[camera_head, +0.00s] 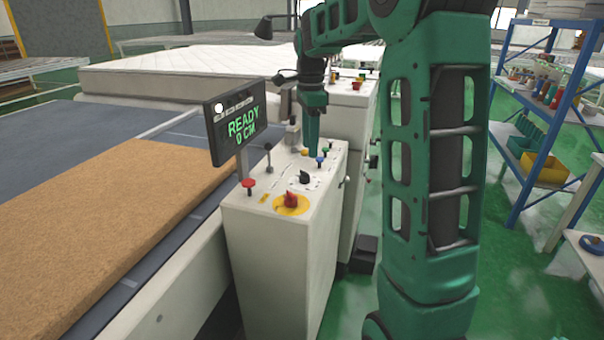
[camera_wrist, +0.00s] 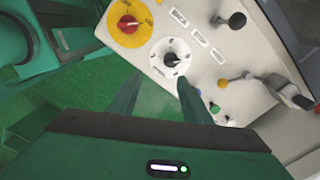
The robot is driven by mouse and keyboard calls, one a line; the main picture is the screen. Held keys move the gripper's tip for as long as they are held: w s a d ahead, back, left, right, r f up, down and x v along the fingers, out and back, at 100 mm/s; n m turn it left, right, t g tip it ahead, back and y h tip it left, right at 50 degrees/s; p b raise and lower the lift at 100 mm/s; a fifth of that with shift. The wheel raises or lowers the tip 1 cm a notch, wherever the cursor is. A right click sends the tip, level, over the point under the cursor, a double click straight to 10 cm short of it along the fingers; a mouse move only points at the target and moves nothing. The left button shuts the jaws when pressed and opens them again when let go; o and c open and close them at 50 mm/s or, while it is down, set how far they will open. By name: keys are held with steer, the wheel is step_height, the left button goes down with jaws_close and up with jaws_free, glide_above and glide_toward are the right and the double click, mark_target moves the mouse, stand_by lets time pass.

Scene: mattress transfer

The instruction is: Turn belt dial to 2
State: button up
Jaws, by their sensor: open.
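The belt dial, a black knob on a white marked disc, sits on top of the light control box; it shows in the head view (camera_head: 305,177) and in the wrist view (camera_wrist: 171,58). Its markings are too small to read surely. My gripper (camera_head: 313,156) is above the box's far part, behind the dial in the head view. In the wrist view its two green fingers (camera_wrist: 157,92) are apart and empty; the right fingertip appears near the disc's lower edge. I cannot tell whether it touches.
A red knob on a yellow disc (camera_head: 291,202) is beside the dial. A red mushroom button (camera_head: 248,184), small levers and coloured buttons share the panel. A display (camera_head: 235,122) reads READY 0 CM. A tan slab (camera_head: 120,220) lies left; a blue shelf (camera_head: 545,130) stands right.

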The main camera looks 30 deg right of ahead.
mark_target(305, 172)
steer(key=shift+m, duration=0.7)
steer(key=w+f, duration=0.1)
steer(key=f, duration=0.6)
steer(key=w+f, duration=0.1)
steer(key=f, duration=0.3)
steer(key=shift+w, duration=0.3)
